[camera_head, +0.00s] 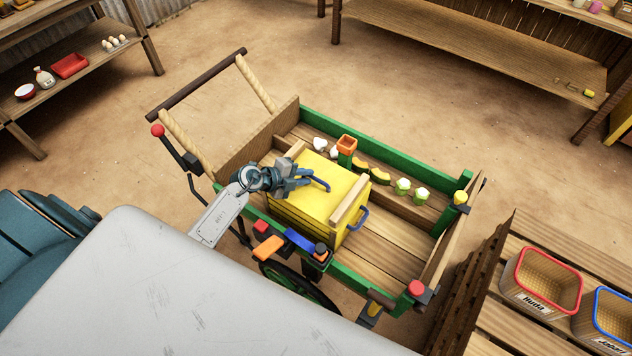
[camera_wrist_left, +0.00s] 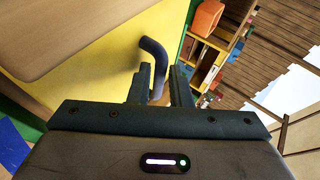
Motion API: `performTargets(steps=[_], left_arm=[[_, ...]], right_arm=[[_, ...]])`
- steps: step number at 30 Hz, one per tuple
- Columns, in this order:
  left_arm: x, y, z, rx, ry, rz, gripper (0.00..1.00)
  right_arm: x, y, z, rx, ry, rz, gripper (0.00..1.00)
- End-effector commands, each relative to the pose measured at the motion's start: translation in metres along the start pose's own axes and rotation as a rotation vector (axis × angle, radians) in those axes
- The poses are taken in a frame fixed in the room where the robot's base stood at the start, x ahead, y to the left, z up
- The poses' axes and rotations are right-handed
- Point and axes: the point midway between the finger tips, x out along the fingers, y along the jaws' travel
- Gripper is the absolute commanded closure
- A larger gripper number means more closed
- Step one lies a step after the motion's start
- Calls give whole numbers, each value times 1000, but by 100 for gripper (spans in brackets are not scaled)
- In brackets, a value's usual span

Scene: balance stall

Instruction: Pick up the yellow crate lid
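The yellow crate lid (camera_head: 328,198) lies flat on the crate in the green cart, with a wooden batten at each side. It also fills the upper left of the left wrist view (camera_wrist_left: 100,62). A curved blue handle (camera_head: 320,182) shows on it; in the left wrist view the dark blue handle (camera_wrist_left: 155,62) reaches down between my fingers. My left gripper (camera_head: 300,181) is over the lid at this handle. Its fingers (camera_wrist_left: 160,88) are apart, with the handle's lower end between them; contact is hard to tell. My right gripper is out of view.
The cart (camera_head: 405,155) has green side boards. A blue side handle (camera_head: 357,219) is on the crate. Red-rimmed (camera_head: 540,284) and blue-rimmed (camera_head: 598,330) baskets stand at right. The cart's right floor is clear.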

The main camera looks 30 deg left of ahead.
Motion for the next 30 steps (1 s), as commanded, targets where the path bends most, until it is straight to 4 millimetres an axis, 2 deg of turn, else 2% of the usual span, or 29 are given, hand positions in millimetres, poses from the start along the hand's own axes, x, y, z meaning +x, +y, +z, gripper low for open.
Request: performTargets(steps=[8, 11, 23, 30], left_arm=[[3, 1, 0, 0, 0, 1, 82], [3, 1, 0, 0, 0, 1, 100], [2, -2, 0, 2, 0, 0, 100], [-10, -21, -5, 6, 0, -1, 100]], right_arm=[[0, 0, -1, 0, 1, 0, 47], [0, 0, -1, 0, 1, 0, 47], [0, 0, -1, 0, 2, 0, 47], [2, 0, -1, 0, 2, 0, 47]])
